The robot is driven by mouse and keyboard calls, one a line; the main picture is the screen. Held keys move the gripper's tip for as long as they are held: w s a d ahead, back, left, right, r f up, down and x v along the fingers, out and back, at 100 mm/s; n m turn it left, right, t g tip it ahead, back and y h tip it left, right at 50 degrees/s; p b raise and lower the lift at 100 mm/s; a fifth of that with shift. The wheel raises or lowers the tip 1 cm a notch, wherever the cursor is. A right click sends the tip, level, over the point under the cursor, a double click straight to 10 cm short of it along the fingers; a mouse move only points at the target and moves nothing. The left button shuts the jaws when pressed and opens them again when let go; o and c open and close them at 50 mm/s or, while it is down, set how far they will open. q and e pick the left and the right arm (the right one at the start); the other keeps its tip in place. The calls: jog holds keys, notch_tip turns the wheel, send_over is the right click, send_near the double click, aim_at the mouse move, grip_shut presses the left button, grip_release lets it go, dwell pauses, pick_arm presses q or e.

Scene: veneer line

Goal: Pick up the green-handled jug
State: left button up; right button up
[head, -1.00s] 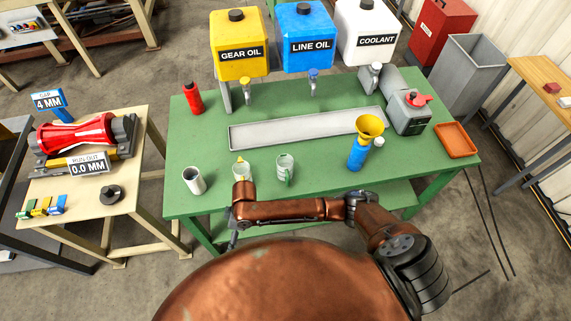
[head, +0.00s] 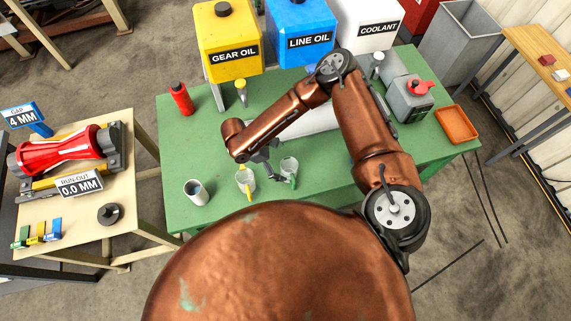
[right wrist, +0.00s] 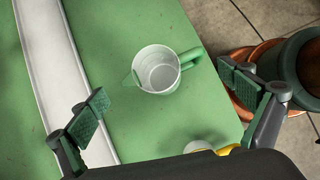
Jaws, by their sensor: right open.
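The green-handled jug (head: 288,166) is a small white jug standing upright on the green bench, right of the yellow-handled jug (head: 245,181). In the right wrist view the green-handled jug (right wrist: 155,72) shows from above, empty, its green handle pointing right and spout left. My right gripper (head: 264,163) is open and empty, just left of the green-handled jug in the head view. In the right wrist view its spread fingers (right wrist: 168,94) flank the jug's position, with the jug ahead and no contact visible. My left gripper is out of view.
A third white jug (head: 196,192) stands at the bench's left. The yellow-handled jug (right wrist: 203,146) is close by the gripper in the wrist view. A long pale tray (right wrist: 48,55) lies behind.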

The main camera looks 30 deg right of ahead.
aim_at(290, 169)
jog(key=s+d+f, duration=0.1)
jog(key=s+f+p, duration=0.1)
jog(key=f, duration=0.1)
jog(key=shift+s+d+p, duration=0.3)
jog(key=shift+d, duration=0.1)
jog(key=shift+w+d+f, duration=0.15)
jog(key=shift+d+f, duration=0.1)
jog(key=shift+f, duration=0.3)
jog(key=shift+w+d+f, duration=0.15)
jog(key=shift+d+f, duration=0.05)
jog(key=shift+f, duration=0.35)
jog(key=shift+s+d, duration=0.1)
jog(key=shift+s, duration=0.3)
jog(key=shift+w+f, duration=0.1)
jog(key=shift+w, duration=0.1)
jog(key=c, duration=0.4)
jog(key=shift+s, duration=0.15)
jog(key=c, duration=0.8)
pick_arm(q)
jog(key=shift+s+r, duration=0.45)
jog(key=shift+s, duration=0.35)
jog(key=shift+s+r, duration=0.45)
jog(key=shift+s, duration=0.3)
pick_arm(e)
jog(key=shift+c, duration=1.3)
